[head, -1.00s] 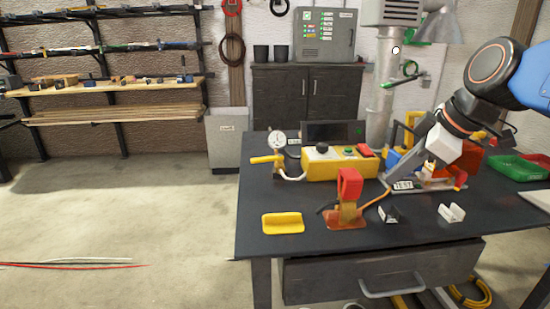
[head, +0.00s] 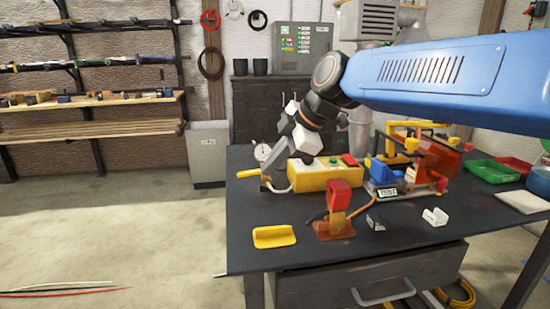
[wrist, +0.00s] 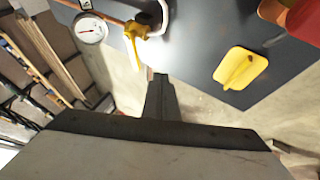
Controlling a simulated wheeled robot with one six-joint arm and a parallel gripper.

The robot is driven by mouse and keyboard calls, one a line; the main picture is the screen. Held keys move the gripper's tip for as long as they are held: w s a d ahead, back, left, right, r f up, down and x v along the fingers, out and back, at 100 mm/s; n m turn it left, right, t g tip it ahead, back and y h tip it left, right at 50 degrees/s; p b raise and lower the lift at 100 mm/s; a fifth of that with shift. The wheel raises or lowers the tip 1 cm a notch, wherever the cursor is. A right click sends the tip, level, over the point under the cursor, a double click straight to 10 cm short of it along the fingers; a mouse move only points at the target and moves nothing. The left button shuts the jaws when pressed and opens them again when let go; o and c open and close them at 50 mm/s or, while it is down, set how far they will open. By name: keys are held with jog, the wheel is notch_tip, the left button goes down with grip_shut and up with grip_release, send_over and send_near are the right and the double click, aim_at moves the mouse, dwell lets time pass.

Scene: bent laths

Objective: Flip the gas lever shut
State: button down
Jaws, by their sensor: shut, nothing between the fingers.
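The gas lever (head: 248,173) is a yellow handle at the left edge of the table, beside a round white gauge (head: 262,152). In the head view it points left, partly hidden by my gripper. In the wrist view the yellow lever (wrist: 134,40) and the gauge (wrist: 91,29) are at the top. My gripper (head: 267,178) is shut and empty, close by the lever. In the wrist view its fingertips (wrist: 159,77) are just below the lever's end; whether they touch it I cannot tell.
A yellow control box (head: 325,176) with a black knob stands right of the lever. A red-topped burner-like stand (head: 338,205) and a yellow holder (head: 273,236) are nearer the front of the dark table (head: 300,259). Open floor lies left of the table.

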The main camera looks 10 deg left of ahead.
aim_at(247, 173)
jog(key=x, duration=0.6)
jog(key=shift+w, duration=0.15)
jog(key=shift+w+a+r, duration=0.15)
jog(key=shift+w+a, duration=0.4)
jog(key=shift+w, duration=0.35)
jog(key=shift+w+a, duration=0.4)
jog(key=shift+w, duration=0.2)
jog(key=shift+a, duration=0.1)
jog(key=shift+w+a, duration=0.5)
jog(key=shift+w+a+r, duration=0.1)
